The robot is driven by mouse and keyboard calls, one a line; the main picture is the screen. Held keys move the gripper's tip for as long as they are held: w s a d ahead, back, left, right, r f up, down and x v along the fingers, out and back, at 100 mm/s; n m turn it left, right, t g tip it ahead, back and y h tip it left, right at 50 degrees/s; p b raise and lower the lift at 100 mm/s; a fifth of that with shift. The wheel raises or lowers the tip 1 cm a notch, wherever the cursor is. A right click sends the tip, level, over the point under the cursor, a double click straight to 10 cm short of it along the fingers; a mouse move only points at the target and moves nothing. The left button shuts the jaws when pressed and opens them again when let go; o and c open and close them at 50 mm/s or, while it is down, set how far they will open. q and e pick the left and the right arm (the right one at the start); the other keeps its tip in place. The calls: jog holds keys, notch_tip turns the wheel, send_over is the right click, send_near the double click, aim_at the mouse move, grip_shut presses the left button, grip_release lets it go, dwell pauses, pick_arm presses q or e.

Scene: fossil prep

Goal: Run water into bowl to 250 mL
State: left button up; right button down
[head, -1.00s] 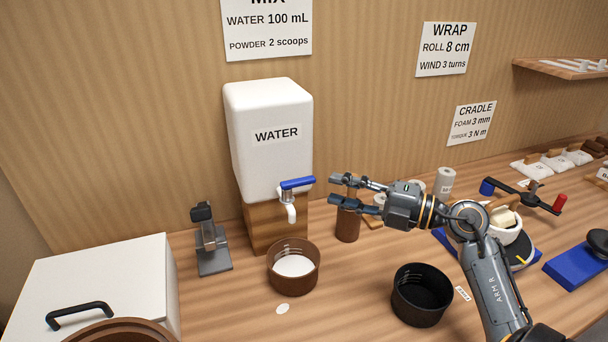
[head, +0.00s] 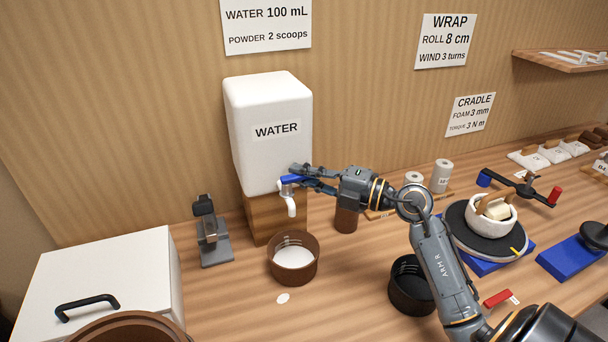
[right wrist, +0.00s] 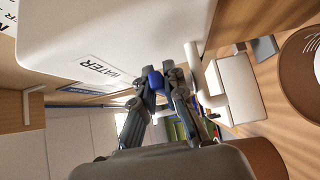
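The white water tank (head: 268,105) labelled WATER stands on a wooden block. Its white spout (head: 291,205) carries a blue lever (head: 289,180). The brown bowl (head: 292,275) stands on the table below the spout, with graduation marks inside and a white surface in it. No stream shows between spout and bowl. My right gripper (head: 302,180) is at the lever; in the right wrist view its fingertips (right wrist: 158,82) close on both sides of the blue lever. The bowl also shows at the right edge of that view (right wrist: 296,75). My left gripper is out of view.
A brown cup (head: 346,219) stands right of the tank, close under my right gripper. A black bowl (head: 408,288) sits partly behind my right arm. A grey stand (head: 214,240) and a white box (head: 110,270) are at the left.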

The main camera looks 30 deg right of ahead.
jog(key=shift+f, duration=0.1)
jog(key=shift+w+d+f+n+g+y+b, duration=0.15)
jog(key=shift+w+n+g+y+b, duration=0.1)
jog(key=shift+n+g+y+b, duration=0.4)
jog(key=n+g+y+b, duration=0.2)
jog(key=w+n+g+y+b, duration=0.1)
jog(key=n+g+y, duration=0.1)
jog(key=shift+w+g+y+b, duration=0.1)
jog(key=shift+g+y+b, duration=0.15)
jog(key=shift+g+b, duration=0.1)
jog(key=c, duration=1.4)
grip_release()
jog(key=shift+r, duration=0.2)
jog(key=v, duration=1.1)
jog(key=shift+s+d, duration=0.3)
jog(key=shift+s, duration=0.05)
